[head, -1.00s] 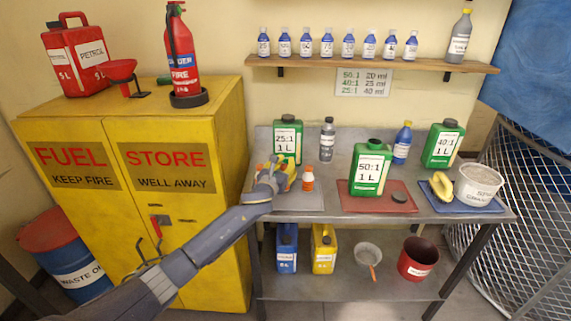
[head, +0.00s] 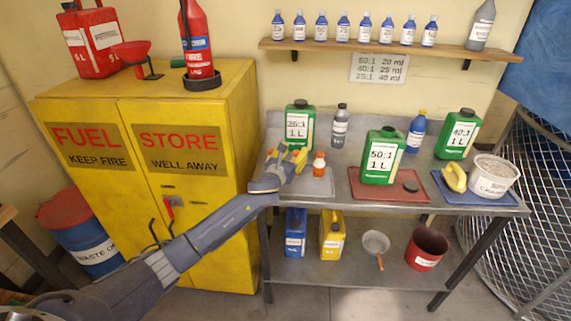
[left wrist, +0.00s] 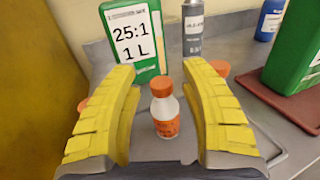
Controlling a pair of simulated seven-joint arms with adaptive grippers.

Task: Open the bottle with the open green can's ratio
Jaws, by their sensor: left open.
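The green can labelled 50:1 (head: 380,160) stands on a red mat, with a dark cap (head: 410,187) lying beside it; its neck looks uncapped. Green cans labelled 25:1 (head: 298,128) and 40:1 (head: 458,136) appear capped. A small white bottle with an orange cap (head: 319,164) stands upright on a grey mat; it also shows in the left wrist view (left wrist: 164,108). My left gripper (head: 293,158) is open, yellow fingers pointing towards the bottle, which appears between them but untouched. Other orange caps (left wrist: 221,68) show partly behind the fingers. My right gripper is out of view.
A wall chart (head: 379,68) reads 50:1 20 ml, 40:1 25 ml, 25:1 40 ml. Several blue bottles stand on the wall shelf (head: 390,50). A grey bottle (head: 340,126) and a blue bottle (head: 416,131) stand at the bench's back. A yellow cabinet (head: 190,210) is left.

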